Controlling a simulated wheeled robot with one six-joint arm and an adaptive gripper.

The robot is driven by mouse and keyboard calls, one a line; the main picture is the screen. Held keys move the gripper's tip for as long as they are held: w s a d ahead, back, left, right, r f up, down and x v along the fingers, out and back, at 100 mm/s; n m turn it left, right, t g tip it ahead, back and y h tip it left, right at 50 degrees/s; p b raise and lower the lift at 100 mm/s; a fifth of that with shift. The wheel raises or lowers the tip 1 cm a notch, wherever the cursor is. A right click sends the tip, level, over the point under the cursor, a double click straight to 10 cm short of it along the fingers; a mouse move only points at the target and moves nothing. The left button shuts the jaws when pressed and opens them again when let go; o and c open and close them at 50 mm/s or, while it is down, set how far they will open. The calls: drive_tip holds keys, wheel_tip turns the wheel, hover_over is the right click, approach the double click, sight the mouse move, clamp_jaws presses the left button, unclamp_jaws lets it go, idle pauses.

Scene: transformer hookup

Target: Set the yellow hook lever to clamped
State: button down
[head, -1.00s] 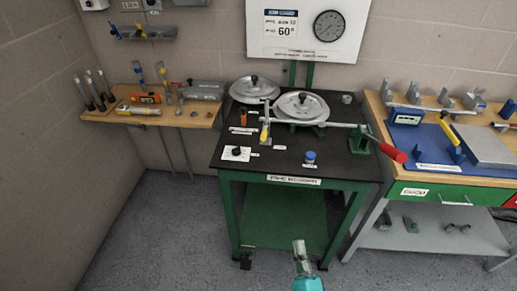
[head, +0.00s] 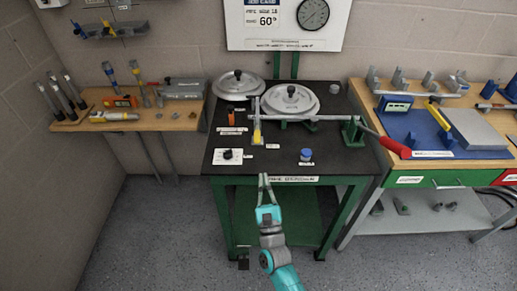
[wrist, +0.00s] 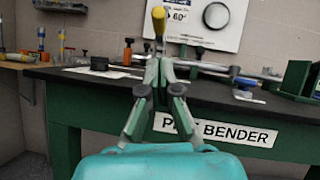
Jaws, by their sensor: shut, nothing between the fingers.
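The yellow hook lever (head: 257,134) stands upright on the black bender table (head: 328,165), left of the round die (head: 290,98). In the wrist view its yellow end (wrist: 159,18) rises straight beyond my fingertips. My gripper (head: 264,178) is at the front edge of the table, nearer to me than the lever and apart from it. In the wrist view my gripper (wrist: 159,62) has its fingertips together, with nothing held, and they hide the lever's lower part.
A dial card (head: 234,156) and a blue knob (head: 306,155) sit near the front edge. A long bar with a red handle (head: 395,147) reaches out to the right. Side benches with tools (head: 166,120) stand at left and right. The floor in front is clear.

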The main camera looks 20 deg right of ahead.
sight(257, 136)
drive_tip(key=x, duration=1)
